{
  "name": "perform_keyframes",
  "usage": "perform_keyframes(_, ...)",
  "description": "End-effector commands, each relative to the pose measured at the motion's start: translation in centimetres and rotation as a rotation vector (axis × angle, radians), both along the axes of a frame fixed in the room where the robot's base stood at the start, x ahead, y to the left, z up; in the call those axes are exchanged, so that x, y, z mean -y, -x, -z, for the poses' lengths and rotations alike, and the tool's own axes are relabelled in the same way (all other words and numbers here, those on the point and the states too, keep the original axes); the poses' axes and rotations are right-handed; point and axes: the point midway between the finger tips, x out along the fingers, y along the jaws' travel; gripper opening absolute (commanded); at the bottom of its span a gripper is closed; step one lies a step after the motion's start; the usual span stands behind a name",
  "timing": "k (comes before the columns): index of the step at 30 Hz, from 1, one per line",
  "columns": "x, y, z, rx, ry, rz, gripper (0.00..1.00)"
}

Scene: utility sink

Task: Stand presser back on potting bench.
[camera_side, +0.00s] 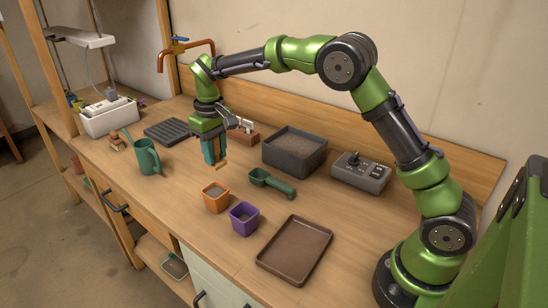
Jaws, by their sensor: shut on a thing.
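My gripper (213,152) points down over the potting bench (335,212), left of the dark soil bin. Its teal fingers are shut on a small light-wood piece, which I take to be the presser (220,167). Only a little of the presser shows below and beside the fingers; the rest is hidden by them. I cannot tell whether its lower end touches the bench top or hangs just above it.
An orange pot (216,198), a purple pot (244,219) and a green scoop (270,184) stand in front. Soil bin (295,150), brown block (244,137), grey control box (361,173), brown tray (295,250), black tray (172,131) and watering can (145,158) surround.

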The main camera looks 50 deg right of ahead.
Motion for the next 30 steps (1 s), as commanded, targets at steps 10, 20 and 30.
perform_keyframes(10, 14.5, 6.7, -1.3, -0.001, -0.007, 0.198, 0.00)
perform_keyframes(20, 22.2, 19.4, 2.1, -0.011, -0.009, 0.159, 0.00)
perform_keyframes(30, 21.9, 22.6, 6.2, -0.015, 0.000, -0.021, 0.00)
